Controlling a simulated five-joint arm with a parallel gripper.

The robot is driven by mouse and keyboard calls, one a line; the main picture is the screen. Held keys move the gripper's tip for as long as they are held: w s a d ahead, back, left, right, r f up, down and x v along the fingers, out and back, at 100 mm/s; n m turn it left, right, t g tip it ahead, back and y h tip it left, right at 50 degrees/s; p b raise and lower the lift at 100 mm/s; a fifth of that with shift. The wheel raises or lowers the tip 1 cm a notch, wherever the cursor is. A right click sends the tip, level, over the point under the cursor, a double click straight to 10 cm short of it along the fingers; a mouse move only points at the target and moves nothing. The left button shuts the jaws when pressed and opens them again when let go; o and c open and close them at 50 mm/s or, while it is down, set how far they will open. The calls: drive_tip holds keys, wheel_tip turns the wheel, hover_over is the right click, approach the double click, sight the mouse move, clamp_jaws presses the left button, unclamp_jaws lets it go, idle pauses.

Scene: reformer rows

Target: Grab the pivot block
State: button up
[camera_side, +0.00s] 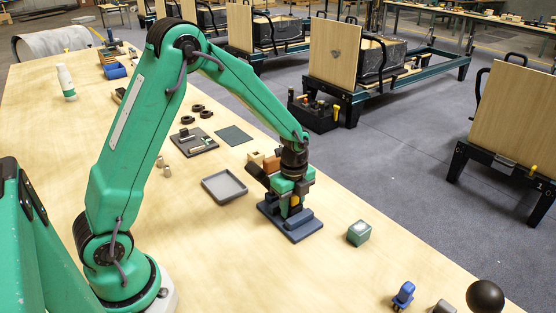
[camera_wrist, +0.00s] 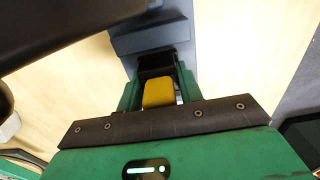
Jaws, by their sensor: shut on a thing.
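My gripper (camera_side: 292,208) points down over a dark blue stepped base (camera_side: 306,228) on the wooden table. Its jaws are shut on a yellow block (camera_wrist: 158,93), which also shows as a small yellow patch between the fingers in the side view (camera_side: 295,201). This block seems to be the pivot block. A black part (camera_wrist: 156,64) lies just beyond it. The blue base (camera_wrist: 150,38) runs away from the fingers in the wrist view. The block's underside is hidden, so I cannot tell whether it touches the base.
A grey-green cube (camera_side: 358,232) stands right of the base. A shallow grey tray (camera_side: 224,186) lies to its left. A blue part (camera_side: 403,295) and a black ball (camera_side: 485,297) are near the front right. Wooden blocks (camera_side: 257,158) stand close behind my gripper.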

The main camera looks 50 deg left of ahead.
drive_tip(key=shift+r, duration=0.1)
drive_tip(key=shift+r, duration=2.05)
drive_tip(key=s+d+r, duration=0.5)
drive_tip(key=d+r, duration=0.1)
drive_tip(key=d, duration=0.4)
drive_tip(key=shift+s+r, duration=0.4)
drive_tip(key=shift+r, duration=0.15)
